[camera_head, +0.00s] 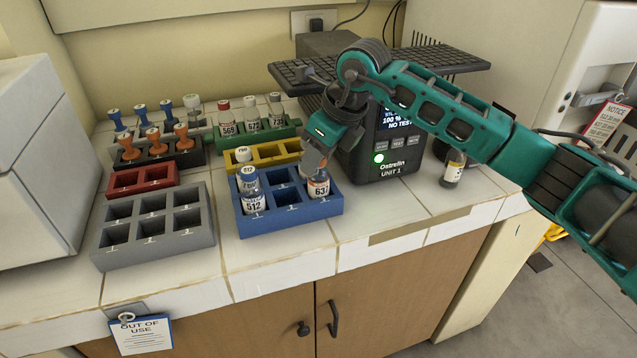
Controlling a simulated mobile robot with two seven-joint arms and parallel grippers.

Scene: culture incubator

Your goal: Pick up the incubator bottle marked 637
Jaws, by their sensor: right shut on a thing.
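The bottle marked 637 (319,188) stands upright in the right side of the blue rack (290,219); its label shows "63" and part of a 7. My right gripper (316,168) comes down from above and is shut on the top of this bottle, hiding its cap. The bottle is still within its rack slot. A bottle marked 512 (252,192) with a blue-and-white cap stands at the left of the same rack. My left gripper is not in view.
A grey empty rack (153,250) and a red rack (141,179) stand left. A yellow rack (276,154) and green rack with several bottles stand behind. The dark Ostrelin unit (390,163) is close right of the gripper, beside a small bottle (453,168). A keyboard (440,60) lies behind.

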